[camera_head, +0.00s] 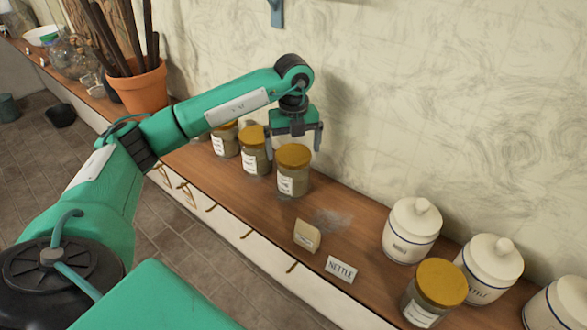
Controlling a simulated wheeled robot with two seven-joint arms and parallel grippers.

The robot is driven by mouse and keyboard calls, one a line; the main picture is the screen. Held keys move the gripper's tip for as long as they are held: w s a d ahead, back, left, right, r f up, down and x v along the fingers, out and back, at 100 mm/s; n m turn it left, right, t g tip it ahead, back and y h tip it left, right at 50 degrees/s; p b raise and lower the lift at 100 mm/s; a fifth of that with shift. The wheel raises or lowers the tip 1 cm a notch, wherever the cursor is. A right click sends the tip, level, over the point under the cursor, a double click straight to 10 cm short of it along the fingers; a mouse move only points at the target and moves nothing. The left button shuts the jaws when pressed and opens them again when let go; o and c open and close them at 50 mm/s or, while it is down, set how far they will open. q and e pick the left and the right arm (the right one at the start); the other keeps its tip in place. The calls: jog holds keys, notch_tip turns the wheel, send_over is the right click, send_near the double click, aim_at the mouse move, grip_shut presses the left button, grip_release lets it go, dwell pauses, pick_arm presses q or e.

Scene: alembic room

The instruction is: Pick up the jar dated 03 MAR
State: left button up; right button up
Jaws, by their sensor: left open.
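Several glass jars with mustard-yellow lids and white labels stand on the wooden shelf. One is at the left (225,142), one beside it (255,162), a third nearest my gripper (292,184), and another at the lower right (422,312). The label writing is too small to read, so I cannot tell which is dated 03 MAR. My left gripper (294,144) is open and empty, pointing down, with its fingers spread around or just behind the third jar's lid. I cannot tell whether it touches. My right gripper is not in view.
White lidded canisters (411,232) stand at the right. A NETTLE card (341,268) and a small beige block (307,236) sit near the shelf's front edge. A terracotta pot (140,90) with dark sticks stands behind my arm. The wall rises close behind the jars.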

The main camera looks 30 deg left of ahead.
aim_at(293, 172)
pick_arm(q)
jog(key=shift+f, duration=0.2)
jog(key=f+p, duration=0.3)
jog(key=f, duration=0.1)
jog(key=shift+s+d, duration=0.1)
jog(key=shift+s, duration=0.2)
jog(key=shift+f, duration=0.45)
jog(key=shift+w, duration=0.1)
jog(key=c, duration=1.1)
